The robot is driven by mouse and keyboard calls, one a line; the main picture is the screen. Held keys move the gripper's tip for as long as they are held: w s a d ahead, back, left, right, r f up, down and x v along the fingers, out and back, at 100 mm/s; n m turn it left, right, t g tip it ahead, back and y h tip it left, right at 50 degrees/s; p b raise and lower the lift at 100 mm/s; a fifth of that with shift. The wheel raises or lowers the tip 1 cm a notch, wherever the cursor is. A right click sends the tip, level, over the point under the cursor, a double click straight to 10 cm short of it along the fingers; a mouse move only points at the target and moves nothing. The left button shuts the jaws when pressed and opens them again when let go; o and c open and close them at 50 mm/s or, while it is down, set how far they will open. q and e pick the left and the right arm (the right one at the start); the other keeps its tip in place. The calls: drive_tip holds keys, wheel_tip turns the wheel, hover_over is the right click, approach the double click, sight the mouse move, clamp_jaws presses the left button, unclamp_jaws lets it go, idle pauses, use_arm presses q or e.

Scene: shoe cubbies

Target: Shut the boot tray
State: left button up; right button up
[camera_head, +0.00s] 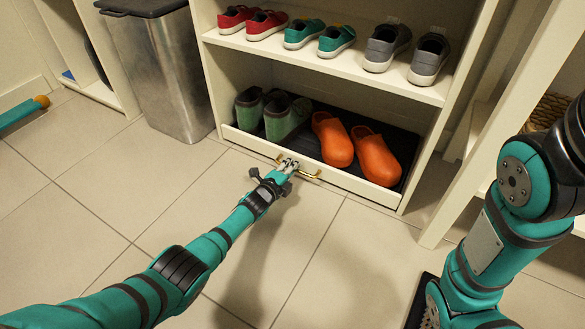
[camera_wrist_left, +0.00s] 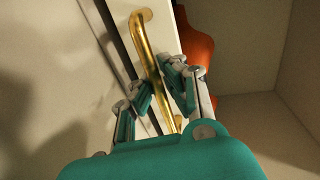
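The boot tray (camera_head: 345,180) is a low, pale-fronted tray at the bottom of the white cubby. Its front looks about level with the cubby's front edge; I cannot tell whether a small gap is left. It carries green boots (camera_head: 286,116) and orange clogs (camera_head: 375,156). A brass handle (camera_head: 308,174) is on its front. My left gripper (camera_head: 288,164) is at this handle. In the left wrist view the gripper's fingers (camera_wrist_left: 161,84) are close together on either side of the brass bar (camera_wrist_left: 150,55) and look shut on it. My right gripper is out of view.
Red, teal and grey shoes (camera_head: 388,47) stand on the shelf above. A metal bin (camera_head: 165,75) stands left of the cubby. Another white unit (camera_head: 465,190) is at the right. The tiled floor (camera_head: 335,255) in front of the tray is clear apart from my arms.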

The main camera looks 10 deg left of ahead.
use_arm(q)
drive_tip(key=o, duration=0.5)
drive_tip(key=shift+s+a, duration=0.25)
drive_tip(key=shift+s, duration=0.2)
drive_tip(key=v, duration=1.1)
drive_tip(key=shift+s, duration=0.1)
